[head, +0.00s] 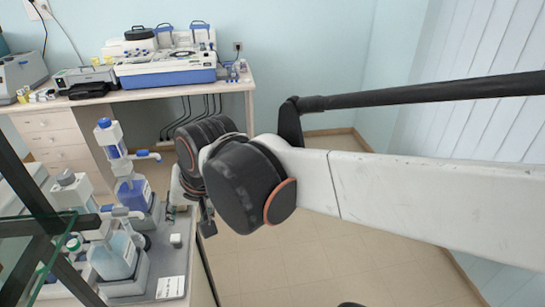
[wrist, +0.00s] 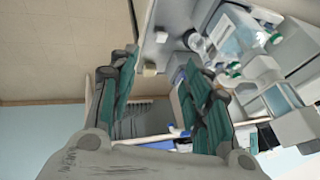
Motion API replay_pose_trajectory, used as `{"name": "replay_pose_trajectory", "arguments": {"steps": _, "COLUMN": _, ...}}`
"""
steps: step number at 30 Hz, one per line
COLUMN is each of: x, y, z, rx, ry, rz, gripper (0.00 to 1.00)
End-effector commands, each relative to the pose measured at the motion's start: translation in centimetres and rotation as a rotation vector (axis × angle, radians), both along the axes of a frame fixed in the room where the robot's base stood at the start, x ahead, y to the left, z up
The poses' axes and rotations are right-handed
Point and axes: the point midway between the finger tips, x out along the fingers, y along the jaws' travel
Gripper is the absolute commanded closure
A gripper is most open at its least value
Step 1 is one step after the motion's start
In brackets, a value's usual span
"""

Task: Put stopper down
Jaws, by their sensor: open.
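My gripper (wrist: 160,62) is open, its two green-padded fingers wide apart in the wrist view. Nothing is held between them. Past the fingertips, a small cream piece (wrist: 149,69) and a small grey-white piece (wrist: 161,36) rest on the grey bench surface. Either could be the stopper; I cannot tell which. In the head view the grey-white piece (head: 176,240) stands near a white label card. There my gripper (head: 207,222) is mostly hidden behind my own arm, over the bench's right edge.
A blue-liquid bottle (head: 132,192) with a dispenser top and a pale-blue bottle (head: 113,257) stand left of my gripper. A white label card (head: 171,288) lies in front. A dark-framed glass panel (head: 28,228) crosses the left. Open floor (head: 310,255) lies to the right.

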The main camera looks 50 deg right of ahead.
Motion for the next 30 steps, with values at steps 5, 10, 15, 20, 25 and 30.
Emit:
{"name": "replay_pose_trajectory", "arguments": {"steps": 5, "x": -3.5, "y": 0.2, "z": 0.2, "rx": -0.193, "ry": -0.081, "rz": 0.288, "gripper": 0.56}}
{"name": "replay_pose_trajectory", "arguments": {"steps": 10, "x": -5.1, "y": 0.3, "z": 0.1, "rx": -0.319, "ry": -0.127, "rz": 0.458, "gripper": 0.56}}
{"name": "replay_pose_trajectory", "arguments": {"steps": 15, "x": -5.6, "y": 0.3, "z": 0.1, "rx": -0.363, "ry": -0.141, "rz": 0.515, "gripper": 0.56}}
{"name": "replay_pose_trajectory", "arguments": {"steps": 20, "x": -5.5, "y": 0.3, "z": 0.1, "rx": -0.363, "ry": -0.141, "rz": 0.517, "gripper": 0.56}}
{"name": "replay_pose_trajectory", "arguments": {"steps": 25, "x": -5.5, "y": 0.3, "z": -0.4, "rx": -0.363, "ry": -0.141, "rz": 0.515, "gripper": 0.56}}
{"name": "replay_pose_trajectory", "arguments": {"steps": 30, "x": -5.5, "y": 0.3, "z": -2.6, "rx": -0.362, "ry": -0.14, "rz": 0.515, "gripper": 0.56}}
